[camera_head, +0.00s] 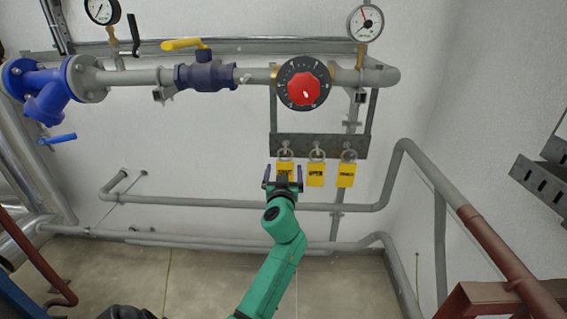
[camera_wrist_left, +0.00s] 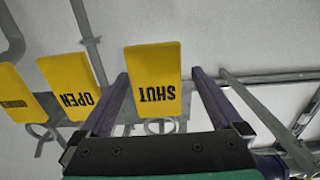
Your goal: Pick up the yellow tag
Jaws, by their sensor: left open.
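Three yellow tags hang in a row by rings from a grey bracket. The leftmost tag (camera_head: 285,165) reads SHUT in the wrist view (camera_wrist_left: 153,82), where it appears upside down. The middle tag (camera_head: 315,174) reads OPEN (camera_wrist_left: 70,88). The right tag (camera_head: 346,175) also shows at the wrist view's left edge (camera_wrist_left: 16,98), its print too blurred to read. My left gripper (camera_head: 283,176) is open, with one finger on each side of the SHUT tag; contact cannot be told. It partly hides that tag's lower part in the head view. My right gripper is not in view.
The grey bracket (camera_head: 319,145) hangs under a pipe with a red-knobbed dial (camera_head: 303,85). A yellow-handled valve (camera_head: 205,74) sits left of it. A grey pipe (camera_head: 230,203) runs behind and below the tags. A brown pipe (camera_head: 505,255) stands at lower right.

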